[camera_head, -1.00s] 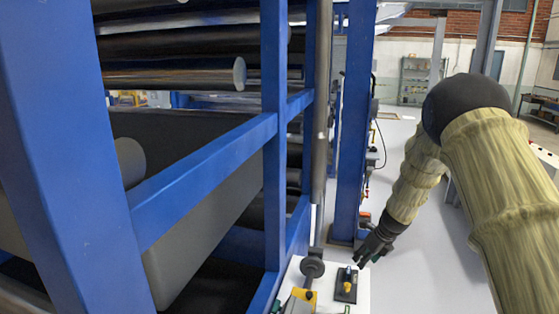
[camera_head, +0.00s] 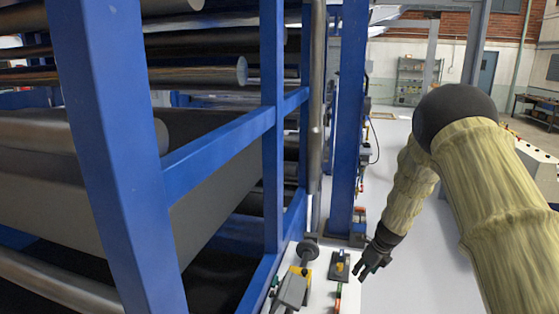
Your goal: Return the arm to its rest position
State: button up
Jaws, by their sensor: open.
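My gripper (camera_head: 371,266) is at the end of my arm, which is wrapped in a pale yellow cover. It is open and points down and to the left. No object shows between its fingers. It hangs beside the right edge of a white work surface (camera_head: 320,294), close to a dark block with a yellow knob (camera_head: 339,266). I cannot tell the exact gap between them.
A blue steel frame (camera_head: 272,130) with dark and grey rollers (camera_head: 195,76) fills the left side. A grey and yellow device (camera_head: 293,285) and a dark round-headed part (camera_head: 308,250) are on the white surface. Open pale floor (camera_head: 420,270) lies to the right. Shelves (camera_head: 413,80) stand far back.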

jog(key=s+f+n+g+h+b, duration=0.45)
jog(key=s+f+n, duration=0.85)
jog(key=s+f, duration=1.35)
jog(key=s+a+f+n+y+b, duration=0.1)
jog(key=s+a+f+n+b, duration=0.2)
jog(key=s+n, duration=0.4)
jog(key=s+a+f+n+t+y+b, duration=0.1)
jog(key=s+a+f+n+b, duration=0.3)
jog(key=s, duration=1.9)
jog(key=n+y, duration=0.1)
jog(key=n, duration=0.3)
jog(key=shift+n, duration=0.3)
